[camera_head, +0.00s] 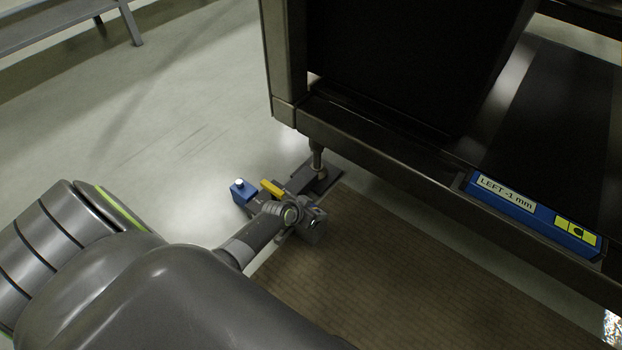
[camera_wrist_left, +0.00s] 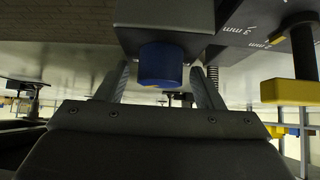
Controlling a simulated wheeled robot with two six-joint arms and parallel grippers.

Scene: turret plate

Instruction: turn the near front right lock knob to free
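The lock knob is a short blue cylinder (camera_wrist_left: 160,64) under a dark block in the left wrist view. My left gripper (camera_wrist_left: 160,78) has one finger on each side of it, with a narrow gap visible on both sides, so it looks open around the knob. In the head view my left gripper (camera_head: 312,222) is low beside the machine's foot (camera_head: 318,165). The blue knob between the fingers cannot be made out there. My right gripper is in neither view.
The dark machine frame (camera_head: 400,150) overhangs on the right, with a blue "LEFT -1 mm" label (camera_head: 505,195). A brown mat (camera_head: 400,280) lies below.

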